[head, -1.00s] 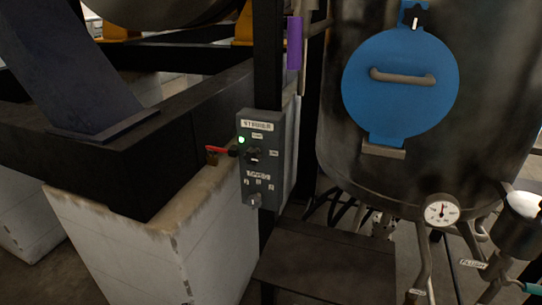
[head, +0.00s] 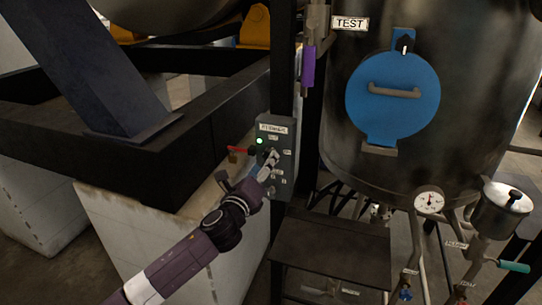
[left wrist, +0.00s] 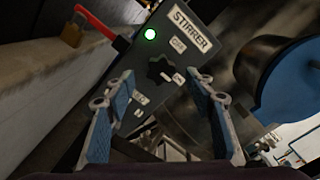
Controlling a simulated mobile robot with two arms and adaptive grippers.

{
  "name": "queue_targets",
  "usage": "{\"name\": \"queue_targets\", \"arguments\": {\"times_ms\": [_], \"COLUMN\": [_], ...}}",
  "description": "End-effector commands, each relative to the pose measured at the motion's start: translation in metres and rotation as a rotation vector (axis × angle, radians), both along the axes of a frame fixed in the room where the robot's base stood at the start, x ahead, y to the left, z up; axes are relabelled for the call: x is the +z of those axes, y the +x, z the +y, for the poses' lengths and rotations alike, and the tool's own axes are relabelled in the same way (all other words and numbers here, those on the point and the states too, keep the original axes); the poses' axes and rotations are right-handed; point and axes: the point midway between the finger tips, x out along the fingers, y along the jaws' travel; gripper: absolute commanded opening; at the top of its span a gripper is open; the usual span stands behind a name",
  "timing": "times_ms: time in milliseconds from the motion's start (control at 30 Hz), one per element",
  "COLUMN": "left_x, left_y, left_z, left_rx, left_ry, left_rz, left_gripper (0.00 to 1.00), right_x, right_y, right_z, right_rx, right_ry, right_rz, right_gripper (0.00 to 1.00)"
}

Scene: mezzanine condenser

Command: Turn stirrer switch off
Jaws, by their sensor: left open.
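The grey stirrer box (head: 283,131) is fixed to a dark post in the middle of the head view, with a lit green lamp (head: 260,141). In the left wrist view the box (left wrist: 194,58) carries a STIRRER label, the lit lamp (left wrist: 150,34) and a black star-shaped switch knob (left wrist: 160,70). My left gripper (head: 268,163) is in front of the box and hides part of its face in the head view. In the left wrist view its fingers (left wrist: 163,88) are open on either side of the knob, with nothing held. My right gripper is not in view.
A red lever (head: 238,150) with a brass padlock (left wrist: 72,36) sits left of the box. A tank with a blue hatch (head: 392,105) stands to the right. A dark step (head: 335,245) is below, and a dark beam (head: 190,150) runs at left.

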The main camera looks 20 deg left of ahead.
Motion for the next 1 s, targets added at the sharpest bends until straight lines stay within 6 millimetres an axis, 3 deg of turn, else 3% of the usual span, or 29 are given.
{"name": "queue_targets", "arguments": {"times_ms": [200,400,800,1000], "left_x": [0.001,0.001,0.000,0.000], "left_y": [0.029,0.045,0.050,0.050], "left_z": [-0.001,-0.002,-0.002,-0.002], "left_rx": [0.000,0.001,-0.001,-0.001], "left_ry": [-0.003,-0.002,-0.002,-0.002], "left_rz": [0.000,-0.001,0.001,0.001], "left_gripper": [0.50,0.50,0.50,0.30], "right_x": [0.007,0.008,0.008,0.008], "right_y": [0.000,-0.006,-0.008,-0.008], "right_z": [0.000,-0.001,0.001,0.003], "right_rx": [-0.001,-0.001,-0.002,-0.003], "right_ry": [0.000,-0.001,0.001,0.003], "right_rz": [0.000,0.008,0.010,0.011], "right_gripper": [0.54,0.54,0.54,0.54]}}
